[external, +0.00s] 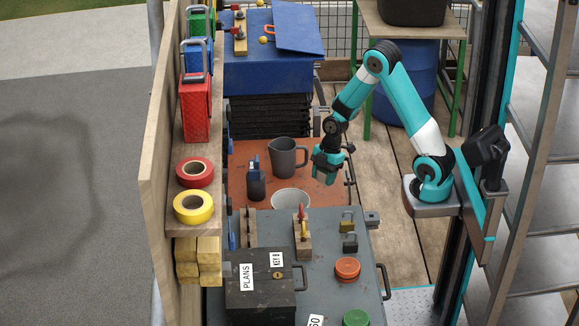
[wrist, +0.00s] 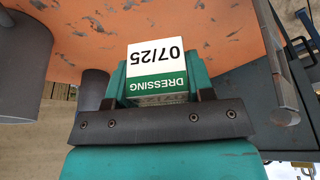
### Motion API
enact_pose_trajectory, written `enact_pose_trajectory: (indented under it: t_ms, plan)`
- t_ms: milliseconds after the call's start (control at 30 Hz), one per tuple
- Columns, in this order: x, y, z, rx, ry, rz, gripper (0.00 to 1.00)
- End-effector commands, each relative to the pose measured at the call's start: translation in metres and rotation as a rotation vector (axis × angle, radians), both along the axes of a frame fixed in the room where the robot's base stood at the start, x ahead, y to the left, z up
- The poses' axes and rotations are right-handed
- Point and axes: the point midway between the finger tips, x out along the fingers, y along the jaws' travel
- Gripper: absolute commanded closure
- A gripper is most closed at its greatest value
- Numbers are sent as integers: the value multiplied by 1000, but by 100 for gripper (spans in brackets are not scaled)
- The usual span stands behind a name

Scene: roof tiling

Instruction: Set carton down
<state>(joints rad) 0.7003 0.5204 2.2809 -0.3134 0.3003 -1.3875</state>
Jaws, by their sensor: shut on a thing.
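A small white and green carton (wrist: 157,68) marked DRESSING 07/25 is between the fingers of my gripper (wrist: 157,88) in the wrist view, its label upside down there. My gripper is shut on it. In the external view my gripper (external: 328,166) hangs over the right part of the worn orange surface (external: 322,192), just right of the grey jug (external: 287,158). The carton cannot be made out there. The orange surface also shows in the wrist view (wrist: 215,35). I cannot tell whether the carton touches it.
A dark bottle (external: 255,182) and a white bowl (external: 290,199) stand left of and in front of my gripper. A blue case (external: 265,70) is behind.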

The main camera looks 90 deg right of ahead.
Motion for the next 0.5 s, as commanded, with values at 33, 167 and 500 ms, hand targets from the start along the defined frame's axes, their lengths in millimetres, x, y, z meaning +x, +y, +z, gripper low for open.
enact_pose_trajectory:
  t_ms: [33, 167, 500]
  plan:
    - [-1, 1, -11, 2, 3, 1, 74]
    - [0, 0, -21, 1, 1, 0, 74]
    - [0, 0, -63, 0, 1, 0, 74]
